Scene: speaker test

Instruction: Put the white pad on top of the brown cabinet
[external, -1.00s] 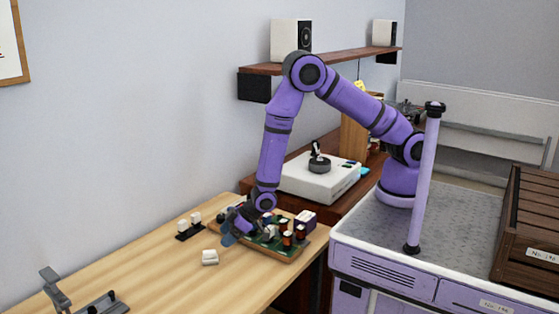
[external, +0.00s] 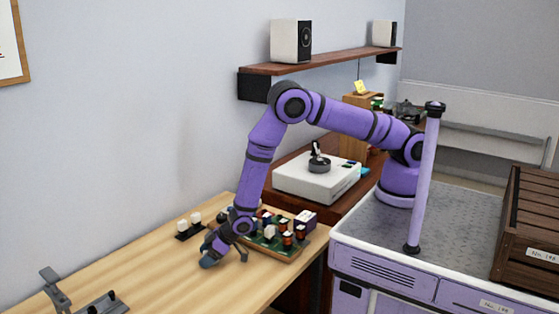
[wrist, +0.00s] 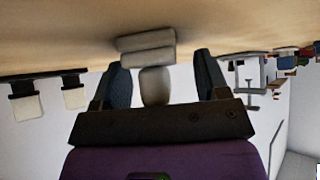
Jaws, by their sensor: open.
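The white pad shows in the wrist view as a pale, layered block (wrist: 147,40) on the table, ahead of and between my open fingers. My gripper (external: 226,256) is low over the wooden table and hides the pad in the external view; the wrist view also shows it (wrist: 160,64). Nothing is gripped; I cannot tell whether a finger touches the pad. An upright brown wooden box (external: 353,132), which may be the cabinet, stands behind the white device, with a small yellow thing on top.
A board with several small parts (external: 285,256) lies right of my gripper. A black holder with two white blocks (external: 189,228) stands behind it. A grey metal fixture (external: 56,290) is at the front left. A white device (external: 315,183) sits on dark brown furniture beneath a speaker shelf (external: 335,62).

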